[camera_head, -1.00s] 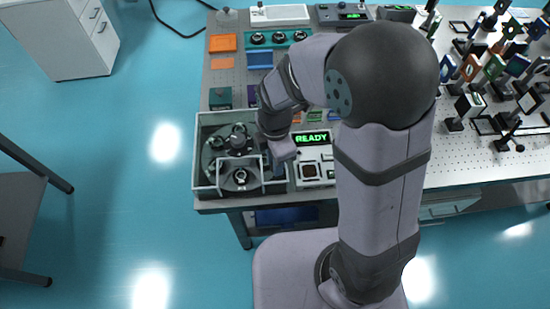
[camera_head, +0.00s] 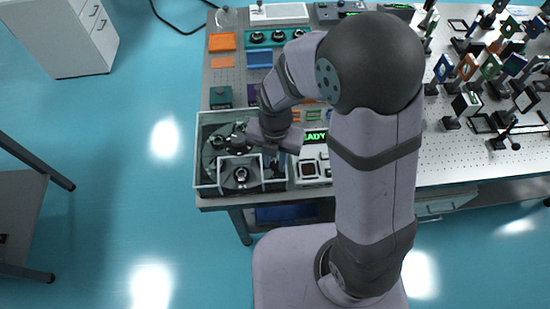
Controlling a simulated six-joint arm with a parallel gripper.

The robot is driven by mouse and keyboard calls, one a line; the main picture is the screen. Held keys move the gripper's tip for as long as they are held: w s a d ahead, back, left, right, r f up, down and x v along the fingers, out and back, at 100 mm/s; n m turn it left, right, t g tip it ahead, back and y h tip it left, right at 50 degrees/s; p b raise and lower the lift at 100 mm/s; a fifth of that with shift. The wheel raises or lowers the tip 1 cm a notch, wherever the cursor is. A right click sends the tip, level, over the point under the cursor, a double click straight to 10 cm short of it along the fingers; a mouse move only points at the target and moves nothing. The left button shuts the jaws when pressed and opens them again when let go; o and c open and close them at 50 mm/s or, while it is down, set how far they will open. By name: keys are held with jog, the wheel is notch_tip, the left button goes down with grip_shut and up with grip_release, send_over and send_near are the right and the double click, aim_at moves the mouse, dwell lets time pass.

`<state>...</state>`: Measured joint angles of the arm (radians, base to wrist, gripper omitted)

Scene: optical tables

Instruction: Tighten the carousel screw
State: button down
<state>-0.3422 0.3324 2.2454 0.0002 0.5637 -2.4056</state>
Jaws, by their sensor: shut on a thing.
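The carousel (camera_head: 211,160) is a dark round plate inside a pale-rimmed open box at the front left corner of the table. Dark fittings stand on it, and a round dark part with a light ring (camera_head: 241,174) shows inside a pale frame at the front. I cannot make out which part is the screw. My gripper (camera_head: 271,160) hangs below my wrist at the right side of the box, mostly hidden by it. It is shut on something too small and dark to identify. I cannot tell whether it touches the carousel.
A device with a green lit display (camera_head: 314,136) stands just right of the box. An orange tray (camera_head: 222,42), a teal rack with dark knobs (camera_head: 262,38) and a dark green block (camera_head: 220,97) lie behind. Several mounted optics crowd the right side.

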aim_at(275, 165)
jog(key=shift+n, duration=0.5)
jog(key=c, duration=1.5)
grip_release()
jog(key=shift+r, duration=0.15)
jog(key=shift+r+b, duration=0.7)
jog(key=shift+r, duration=2.85)
